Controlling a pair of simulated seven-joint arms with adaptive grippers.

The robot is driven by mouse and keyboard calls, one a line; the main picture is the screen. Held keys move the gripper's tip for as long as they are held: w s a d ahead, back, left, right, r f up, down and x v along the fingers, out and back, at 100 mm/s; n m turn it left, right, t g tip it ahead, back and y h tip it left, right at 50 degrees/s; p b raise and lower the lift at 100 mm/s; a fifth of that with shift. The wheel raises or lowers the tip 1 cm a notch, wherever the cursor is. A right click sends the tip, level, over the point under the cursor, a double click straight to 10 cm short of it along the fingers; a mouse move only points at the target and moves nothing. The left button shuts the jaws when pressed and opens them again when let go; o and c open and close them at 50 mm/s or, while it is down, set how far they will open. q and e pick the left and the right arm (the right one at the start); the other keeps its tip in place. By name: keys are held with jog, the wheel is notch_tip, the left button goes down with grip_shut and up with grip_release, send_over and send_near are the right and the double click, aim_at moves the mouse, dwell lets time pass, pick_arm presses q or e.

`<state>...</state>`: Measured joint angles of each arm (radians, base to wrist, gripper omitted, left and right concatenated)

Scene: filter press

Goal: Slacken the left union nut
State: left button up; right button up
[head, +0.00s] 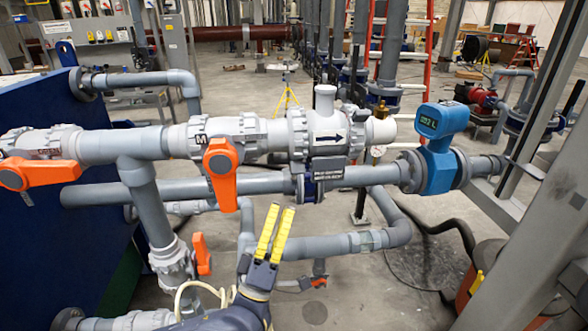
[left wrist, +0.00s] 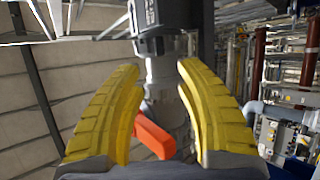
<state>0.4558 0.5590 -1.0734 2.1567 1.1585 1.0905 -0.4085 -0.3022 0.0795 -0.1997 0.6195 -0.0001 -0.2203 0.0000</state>
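The grey pipe line carries a valve marked M with an orange handle (head: 221,172). To its right is a pale body with a black arrow (head: 326,132). A ribbed grey union nut (head: 297,134) sits at the left end of that body; which nut the task means is not labelled. My left gripper (head: 284,209) has yellow fingers pointing up, below the line and apart from that nut in the picture. In the left wrist view, the open fingers (left wrist: 158,66) have a grey fitting (left wrist: 160,25) and an orange handle (left wrist: 152,134) showing between them. My right gripper is not in view.
A blue flow meter (head: 440,140) stands on the lower pipe at right. Another orange handle (head: 40,174) is at far left, and a smaller one (head: 201,254) is left of my gripper. Lower grey pipes (head: 320,247) run close behind my fingers. A grey post stands at right.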

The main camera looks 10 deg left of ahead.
aim_at(294, 169)
pick_arm(q)
jog(key=x, duration=0.9)
jog(key=shift+w+r, duration=0.15)
jog(key=shift+o, duration=0.2)
grip_shut()
